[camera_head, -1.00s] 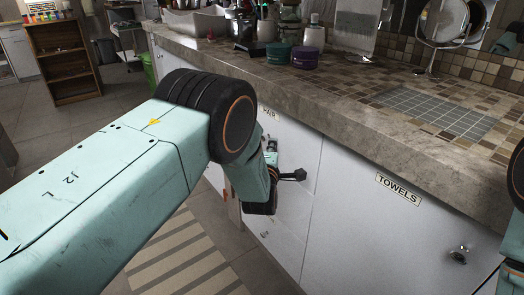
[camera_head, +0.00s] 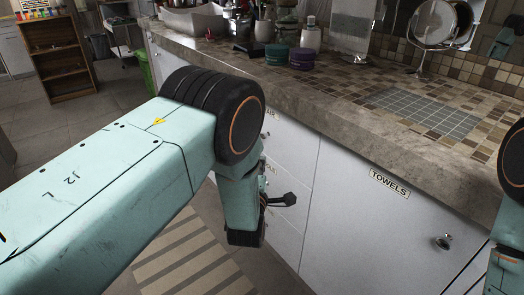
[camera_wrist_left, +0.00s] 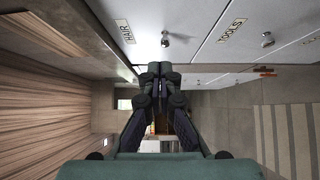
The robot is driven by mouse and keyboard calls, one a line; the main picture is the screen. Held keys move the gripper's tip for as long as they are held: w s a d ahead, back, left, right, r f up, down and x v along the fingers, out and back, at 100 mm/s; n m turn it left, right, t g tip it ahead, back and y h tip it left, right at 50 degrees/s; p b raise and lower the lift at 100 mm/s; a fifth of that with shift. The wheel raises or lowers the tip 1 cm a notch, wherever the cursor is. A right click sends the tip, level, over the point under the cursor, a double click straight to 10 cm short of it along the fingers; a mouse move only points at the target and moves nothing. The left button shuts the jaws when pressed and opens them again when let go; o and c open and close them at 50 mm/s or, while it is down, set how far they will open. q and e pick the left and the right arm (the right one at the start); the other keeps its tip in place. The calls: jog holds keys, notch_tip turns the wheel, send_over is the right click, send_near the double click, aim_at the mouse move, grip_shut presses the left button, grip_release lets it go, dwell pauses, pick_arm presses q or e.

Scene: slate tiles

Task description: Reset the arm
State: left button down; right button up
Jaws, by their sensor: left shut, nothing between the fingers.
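My left arm (camera_head: 110,190) comes in from the left, and its black elbow joint (camera_head: 240,122) is beside the counter front. The forearm (camera_head: 238,200) hangs down almost upright in front of the white cabinets. In the left wrist view my left gripper (camera_wrist_left: 158,72) is shut, its dark fingertips together with nothing held. In the head view the fingers cannot be clearly made out. Part of my right arm (camera_head: 510,165) shows at the right edge; its gripper is out of view.
Below are white cabinets with a TOWELS label (camera_head: 389,184) and a knob (camera_head: 443,242). A striped mat (camera_head: 190,255) lies on the floor; a wooden shelf (camera_head: 58,62) stands far left.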

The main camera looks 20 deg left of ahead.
pick_arm(q)
jog(key=s+a+f+m+g+h+p, duration=0.1)
jog(key=s+a+f+m+g, duration=0.1)
jog(key=s+f+m+g, duration=0.55)
jog(key=s+a+f+m+g+h+p, duration=0.1)
jog(key=s+a+f+m+g, duration=0.15)
jog(key=s+f+m, duration=0.9)
jog(key=s+a+r+g+p, duration=0.1)
jog(key=s+r+g, duration=0.2)
jog(key=s, duration=1)
jog(key=s+r+g+p, duration=0.1)
jog(key=s+r+g, duration=0.2)
jog(key=s, duration=1.1)
jog(key=shift+a+g+p, duration=0.35)
jog(key=shift+g+p, duration=0.05)
jog(key=shift+g, duration=0.5)
jog(key=shift+s, duration=0.1)
